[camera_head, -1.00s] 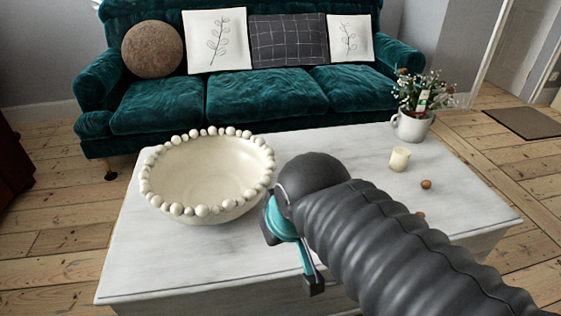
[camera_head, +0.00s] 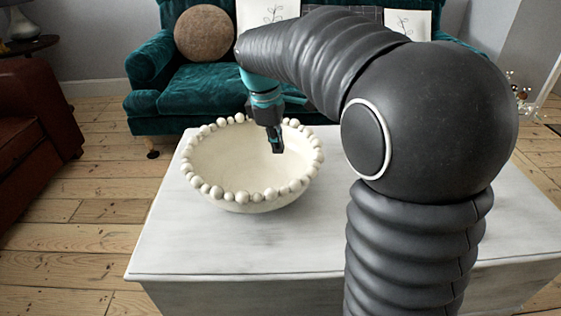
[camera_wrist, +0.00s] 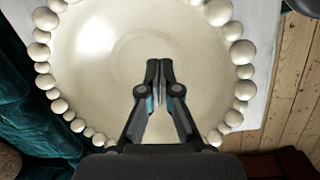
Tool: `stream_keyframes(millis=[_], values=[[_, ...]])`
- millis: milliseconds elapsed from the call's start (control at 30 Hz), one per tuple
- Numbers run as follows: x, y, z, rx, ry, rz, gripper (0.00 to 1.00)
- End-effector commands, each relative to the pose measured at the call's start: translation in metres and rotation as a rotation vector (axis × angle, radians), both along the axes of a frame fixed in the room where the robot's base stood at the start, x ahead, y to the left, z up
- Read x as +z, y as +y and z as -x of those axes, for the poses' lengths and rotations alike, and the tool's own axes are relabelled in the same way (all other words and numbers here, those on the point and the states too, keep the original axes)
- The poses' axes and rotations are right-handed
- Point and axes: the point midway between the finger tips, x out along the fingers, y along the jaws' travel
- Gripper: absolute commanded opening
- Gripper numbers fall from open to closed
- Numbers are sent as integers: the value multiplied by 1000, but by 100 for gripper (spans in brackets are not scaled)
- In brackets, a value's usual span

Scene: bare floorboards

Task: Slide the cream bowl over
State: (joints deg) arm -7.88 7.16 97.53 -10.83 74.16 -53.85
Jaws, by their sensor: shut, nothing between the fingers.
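The cream bowl (camera_head: 225,165) with a rim of round beads stands upright on the left part of the white table. It also fills most of the wrist view (camera_wrist: 90,75). My gripper (camera_head: 277,147) points down over the bowl's right side, with its fingertips appearing within the rim. It also shows in the wrist view (camera_wrist: 159,68), where the fingertips are together with nothing between them. I cannot tell whether the fingers touch the bowl's inner wall.
The white table (camera_head: 190,255) has free room in front of the bowl. My arm hides its right part. A green sofa (camera_head: 205,95) with cushions stands behind the table. A brown leather chair (camera_head: 40,125) is at the left.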

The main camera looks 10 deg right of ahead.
Motion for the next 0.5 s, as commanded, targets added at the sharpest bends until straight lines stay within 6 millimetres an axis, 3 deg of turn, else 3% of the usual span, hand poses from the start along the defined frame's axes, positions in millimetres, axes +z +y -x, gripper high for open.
stream_keyframes(millis=[33,200,500], values=[[-12,4,-15,50,33,16,0],[-32,13,-44,184,111,50,0],[-50,14,-56,248,149,65,0]])
